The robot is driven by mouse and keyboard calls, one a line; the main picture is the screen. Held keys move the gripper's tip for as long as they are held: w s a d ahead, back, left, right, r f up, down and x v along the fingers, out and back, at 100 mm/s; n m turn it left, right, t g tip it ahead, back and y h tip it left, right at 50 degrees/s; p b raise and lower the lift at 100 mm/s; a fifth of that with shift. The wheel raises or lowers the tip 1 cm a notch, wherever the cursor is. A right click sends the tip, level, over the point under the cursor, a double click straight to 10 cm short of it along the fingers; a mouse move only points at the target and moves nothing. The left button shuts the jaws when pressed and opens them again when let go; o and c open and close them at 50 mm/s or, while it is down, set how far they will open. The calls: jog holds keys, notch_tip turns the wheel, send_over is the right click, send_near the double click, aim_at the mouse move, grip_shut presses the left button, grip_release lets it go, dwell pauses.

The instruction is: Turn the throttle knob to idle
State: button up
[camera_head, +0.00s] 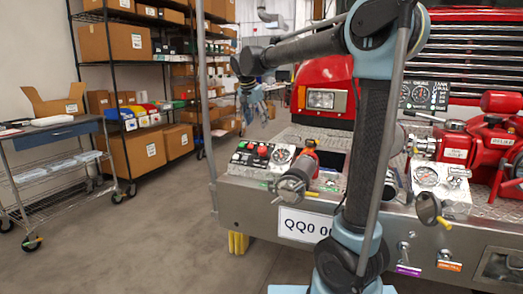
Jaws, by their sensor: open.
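A small control panel (255,156) sits on the left end of the truck's metal bumper. It carries red and black round knobs or buttons, small green ones and a white dial gauge (281,156). I cannot tell which part is the throttle knob, or how it is set; the labels are too small to read. My gripper (252,113) hangs from my raised arm, above and slightly left of the panel. It points down, open and empty, apart from everything. My arm's column hides part of the bumper's middle.
A nozzle with a red body (302,168) lies just right of the panel. A blue-topped cart (50,129) and box shelves (160,90) stand left. The floor between is clear.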

aim_at(262, 149)
jog(key=x, duration=1.5)
jog(key=shift+s+a+f, duration=0.15)
jog(key=shift+a, duration=0.05)
jog(key=shift+c, duration=0.3)
jog(key=c, duration=1)
